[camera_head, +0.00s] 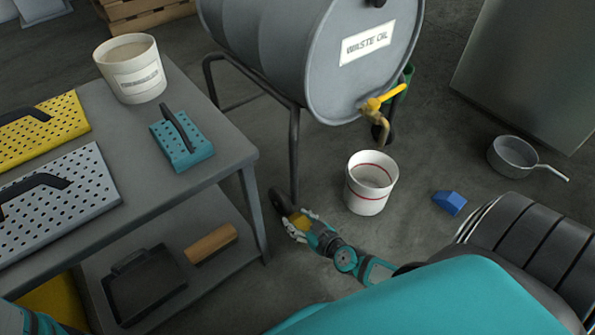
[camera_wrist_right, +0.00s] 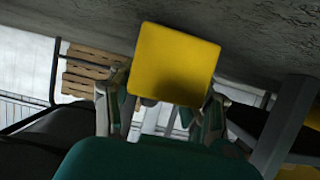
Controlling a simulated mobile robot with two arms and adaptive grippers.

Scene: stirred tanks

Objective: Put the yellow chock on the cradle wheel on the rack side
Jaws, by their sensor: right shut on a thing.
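The yellow chock (camera_head: 300,221) is held between the fingers of my right gripper (camera_head: 297,226), low near the floor. In the right wrist view the chock (camera_wrist_right: 175,62) shows as a yellow face between the fingertips (camera_wrist_right: 162,108). The black cradle wheel (camera_head: 279,202) on the rack side stands at the foot of the drum cradle's near leg. The chock is right beside this wheel; I cannot tell whether they touch. The other cradle wheel (camera_head: 390,133) is at the right, behind the tap. My left gripper is not in view.
The grey rack (camera_head: 235,153) is at left, its leg close to the gripper. The waste oil drum (camera_head: 290,45) lies above on its cradle (camera_head: 294,150). A white bucket (camera_head: 371,190), a blue chock (camera_head: 449,202) and a saucepan (camera_head: 514,156) are on the floor to the right.

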